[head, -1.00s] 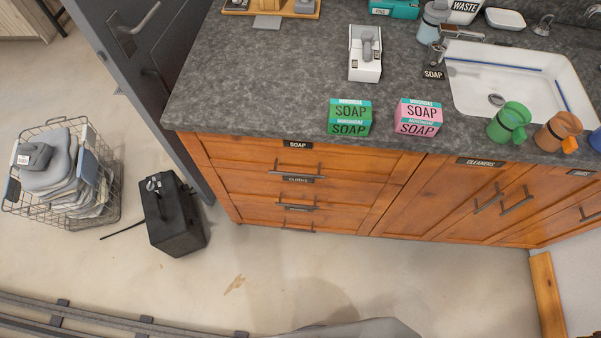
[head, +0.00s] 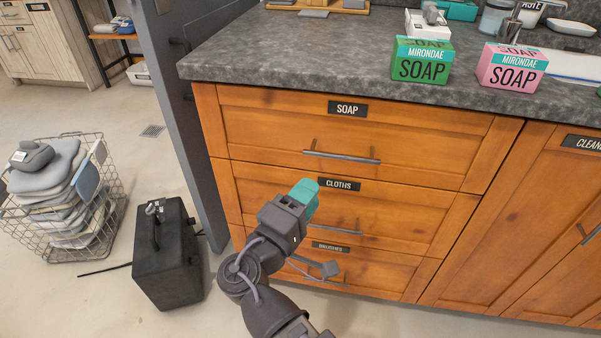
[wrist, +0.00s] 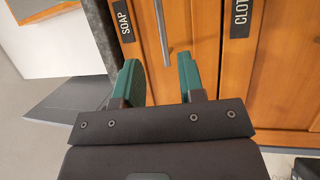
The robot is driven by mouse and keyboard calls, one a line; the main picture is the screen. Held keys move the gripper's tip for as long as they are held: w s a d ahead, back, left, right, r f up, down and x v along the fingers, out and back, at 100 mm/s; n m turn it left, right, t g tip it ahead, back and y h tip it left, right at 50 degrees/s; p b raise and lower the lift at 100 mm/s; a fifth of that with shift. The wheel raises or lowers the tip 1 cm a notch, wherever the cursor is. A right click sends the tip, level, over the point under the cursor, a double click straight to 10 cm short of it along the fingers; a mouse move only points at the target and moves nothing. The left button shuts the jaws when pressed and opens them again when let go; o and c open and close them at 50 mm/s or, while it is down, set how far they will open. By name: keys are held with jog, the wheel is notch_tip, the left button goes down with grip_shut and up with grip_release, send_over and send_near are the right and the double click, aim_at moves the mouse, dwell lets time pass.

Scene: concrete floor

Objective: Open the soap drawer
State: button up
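The soap drawer (head: 270,126) is the top wooden drawer, with a black SOAP label (head: 347,108) and a horizontal bar handle (head: 342,157). It is shut flush with the cabinet. In the wrist view the soap drawer (wrist: 147,75) is turned on its side, and its handle (wrist: 162,35) shows beyond and between the fingers. My gripper (head: 305,192) has teal fingertips and stands in front of the cloths drawer in the head view, below the soap handle. In the wrist view my gripper (wrist: 160,82) is open and empty, apart from the handle.
Below are the shut cloths drawer (head: 250,188) and brushes drawer (head: 280,257). Green (head: 421,62) and pink (head: 511,68) soap boxes stand on the counter (head: 300,55). A black case (head: 165,255) and wire basket (head: 70,220) stand on the floor at left.

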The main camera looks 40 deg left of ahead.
aim_at(339, 157)
jog(key=w, duration=0.3)
jog(key=w+r+p, duration=0.1)
jog(key=w, duration=0.3)
jog(key=w+a+r+p, duration=0.1)
jog(key=w, duration=0.3)
jog(key=shift+c, duration=0.2)
grip_shut()
